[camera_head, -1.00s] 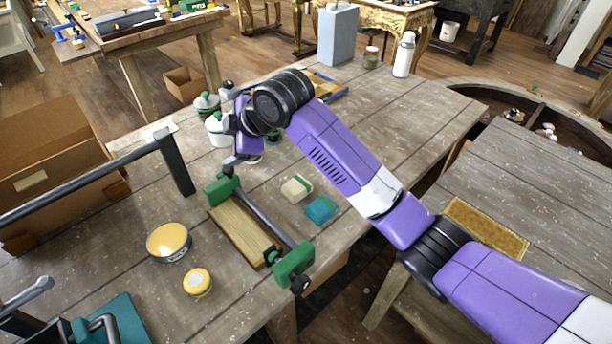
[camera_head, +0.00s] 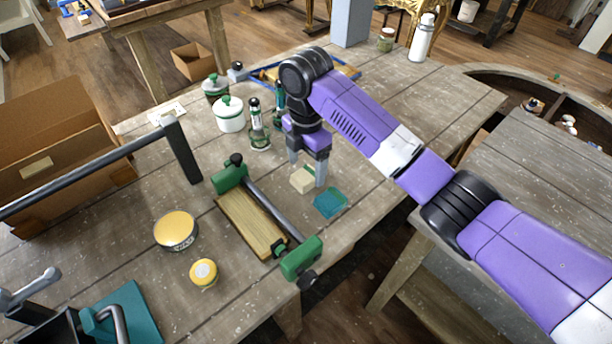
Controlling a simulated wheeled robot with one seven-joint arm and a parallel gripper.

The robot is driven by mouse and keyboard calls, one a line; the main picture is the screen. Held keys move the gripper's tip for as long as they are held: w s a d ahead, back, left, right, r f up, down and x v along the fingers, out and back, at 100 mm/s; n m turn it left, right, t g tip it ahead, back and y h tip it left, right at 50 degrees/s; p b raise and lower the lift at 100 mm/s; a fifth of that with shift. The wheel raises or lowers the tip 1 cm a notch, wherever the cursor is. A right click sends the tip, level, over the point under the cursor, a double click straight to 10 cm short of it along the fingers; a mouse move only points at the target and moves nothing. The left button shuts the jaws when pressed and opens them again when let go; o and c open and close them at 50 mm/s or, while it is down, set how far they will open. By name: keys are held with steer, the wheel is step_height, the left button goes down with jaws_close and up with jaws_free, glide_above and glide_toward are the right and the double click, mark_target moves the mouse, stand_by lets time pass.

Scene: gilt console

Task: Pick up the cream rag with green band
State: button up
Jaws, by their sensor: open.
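The cream rag with green band (camera_head: 302,181) lies folded on the wooden workbench (camera_head: 390,110), right of the green clamp. My gripper (camera_head: 307,174) points down over the rag with its fingers apart. One finger shows at the rag's left far side and one at its right side. The right finger hides part of the rag, including some of its green band. I cannot tell whether the fingers touch the rag.
A teal cloth (camera_head: 330,203) lies just right of the rag. A green clamp with a wooden board (camera_head: 252,222) stands close on the left. Glass bottles (camera_head: 258,128) and a white jar (camera_head: 230,115) stand behind.

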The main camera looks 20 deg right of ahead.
mark_target(306, 175)
steer(key=shift+w+f+p, duration=0.15)
steer(key=shift+f+p, duration=0.15)
steer(key=shift+f, duration=1.55)
steer(key=c, duration=1.6)
steer(key=shift+o, duration=0.2)
steer(key=shift+r, duration=0.15)
